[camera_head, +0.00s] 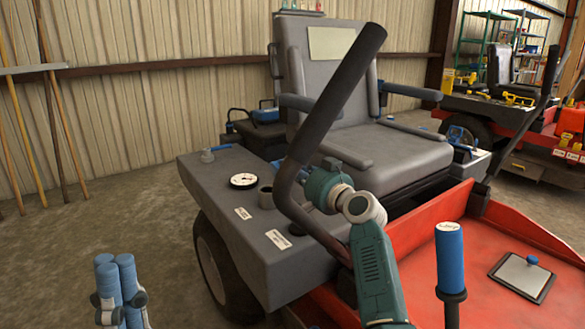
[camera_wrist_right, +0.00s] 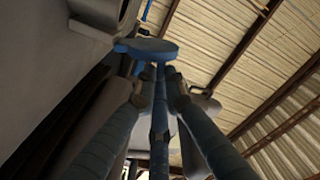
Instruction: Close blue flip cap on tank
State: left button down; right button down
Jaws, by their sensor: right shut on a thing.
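The black bent lever (camera_head: 330,105) crosses in front of the tank and seat (camera_head: 390,155). A blue-handled stick (camera_head: 450,255) stands in front of the red deck (camera_head: 400,240).

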aim_at(278, 170)
jog(key=shift+s+a+f, duration=0.1)
jog(key=shift+f, duration=0.05)
jog(key=shift+s+a+f+n+b, duration=0.15)
jog(key=shift+s+a+n, duration=0.25)
jog(key=shift+n, duration=0.75)
jog(key=shift+s+a+r+n+b, duration=0.1)
jog(key=shift+s+a+n+b, duration=0.3)
jog(key=shift+n, duration=0.7)
jog(key=shift+s+a+f+n+b, duration=0.15)
jog(key=shift+a+n, duration=0.4)
jog(key=shift+n, duration=0.6)
jog(key=shift+r, duration=0.1)
